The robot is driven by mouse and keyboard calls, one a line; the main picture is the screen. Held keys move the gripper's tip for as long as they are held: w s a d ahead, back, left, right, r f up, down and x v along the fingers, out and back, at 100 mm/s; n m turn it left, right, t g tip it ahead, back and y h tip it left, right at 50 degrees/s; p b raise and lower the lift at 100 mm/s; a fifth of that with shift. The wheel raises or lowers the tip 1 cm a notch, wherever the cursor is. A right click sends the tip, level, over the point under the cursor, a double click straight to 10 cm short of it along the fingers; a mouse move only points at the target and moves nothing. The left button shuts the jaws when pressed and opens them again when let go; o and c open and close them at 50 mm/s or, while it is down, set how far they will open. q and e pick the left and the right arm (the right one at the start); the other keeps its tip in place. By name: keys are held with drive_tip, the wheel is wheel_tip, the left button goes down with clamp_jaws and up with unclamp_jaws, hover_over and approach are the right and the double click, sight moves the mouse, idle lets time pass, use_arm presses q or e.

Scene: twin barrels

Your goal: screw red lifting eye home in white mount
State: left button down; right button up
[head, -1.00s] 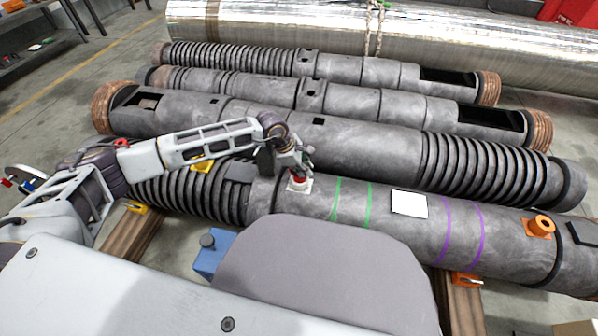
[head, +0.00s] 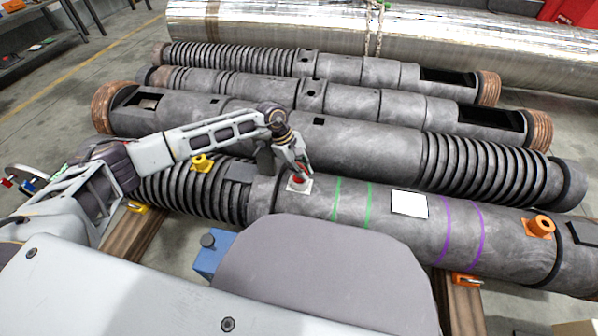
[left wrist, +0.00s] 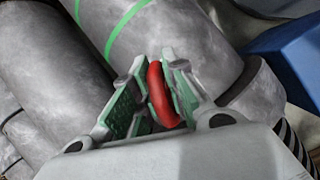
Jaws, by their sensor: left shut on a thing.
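The red lifting eye (left wrist: 157,92) stands between the two green-padded fingers of my left gripper (left wrist: 153,88), which is shut on it. In the head view the left gripper (head: 302,172) points down at the white mount (head: 299,186) on top of the near barrel (head: 330,192). A bit of the red eye (head: 298,179) shows at the fingertips, just over the mount. The eye's lower end and thread are hidden, so I cannot tell how deep it sits. My right gripper is not in view.
A yellow eye and mount (head: 201,162) sit left on the near barrel, an orange one (head: 540,226) at its right. A white plate (head: 409,204) lies between green and purple bands. More dark barrels (head: 290,115) lie behind. A blue box (head: 214,254) is in front.

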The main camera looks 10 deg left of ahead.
use_arm(q)
drive_tip(key=shift+s+a+f, duration=0.2)
drive_tip(key=shift+a+f, duration=0.2)
drive_tip(key=shift+f, duration=0.2)
drive_tip(key=c, duration=1.4)
unclamp_jaws()
drive_tip(key=shift+w, duration=0.1)
drive_tip(key=shift+o, duration=0.2)
drive_tip(key=shift+d+r, duration=0.1)
drive_tip(key=shift+r, duration=0.1)
drive_tip(key=shift+d+r, duration=0.1)
drive_tip(key=shift+r, duration=0.05)
drive_tip(key=shift+w+d+r+p, duration=0.1)
drive_tip(key=shift+r+p, duration=2.85)
drive_tip(key=shift+r, duration=2.3)
